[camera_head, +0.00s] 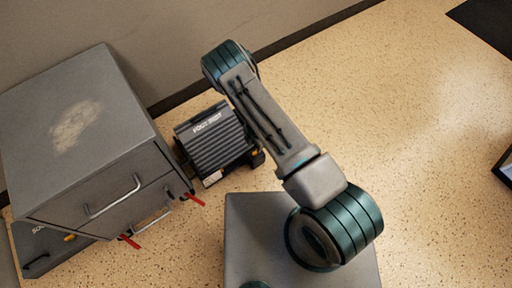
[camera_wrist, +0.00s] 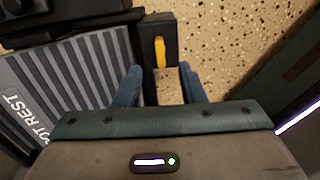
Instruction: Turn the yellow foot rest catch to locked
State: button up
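The foot rest (camera_head: 214,142) is a dark grey ribbed block labelled FOOT REST on the speckled floor beside the cabinet. Its ribbed top also fills the left of the wrist view (camera_wrist: 75,75). The yellow catch (camera_wrist: 160,51) is a small bar on a dark mount at the foot rest's side, pointing roughly along my fingers. A bit of yellow at the catch (camera_head: 256,152) shows in the head view. My gripper (camera_wrist: 158,70) is open, its two blue fingers apart, with the catch just ahead of the gap between them. My arm hides the gripper in the head view.
A grey drawer cabinet (camera_head: 85,130) with metal handles and red tabs stands at the left, close to the foot rest. A dark case (camera_head: 45,250) with a yellow piece lies below it.

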notch_tip(320, 180, up, 7)
jog(key=p, duration=0.2)
jog(key=shift+r, duration=0.2)
jog(key=w+d+r+m+t+p, duration=0.1)
jog(key=w+r+m+t+p, duration=0.2)
jog(key=r, duration=0.6)
jog(key=w+d+r+m+p, duration=0.1)
jog(key=w+r+m+p, duration=0.3)
jog(key=r, duration=0.6)
jog(key=w+d+r+m+t+h+p, duration=0.1)
jog(key=d+r+m+p, duration=0.15)
jog(key=r, duration=0.85)
jog(key=w+d+r+m+t+h+p, duration=0.1)
jog(key=d+r+m+p, duration=0.2)
jog(key=r, duration=0.9)
jog(key=s+d+r+m+p, duration=0.2)
jog(key=s+d+r, duration=0.15)
jog(key=r, duration=0.35)
jog(key=s+d+r+m+g+p, duration=0.1)
jog(key=s+d+r+m+p, duration=0.2)
jog(key=r, duration=0.4)
jog(key=s+d+r+m+p, duration=0.1)
jog(key=s+r+m+p, duration=0.1)
jog(key=s+r, duration=0.4)
jog(key=s+a+r+m+g+y+p, duration=0.1)
jog(key=s+r+m+p, duration=0.4)
jog(key=s+r, duration=0.8)
jog(key=shift+s+a+r+y+p, duration=0.15)
jog(key=shift+s+a+y+p, duration=0.15)
jog(key=shift+s+y+p, duration=0.4)
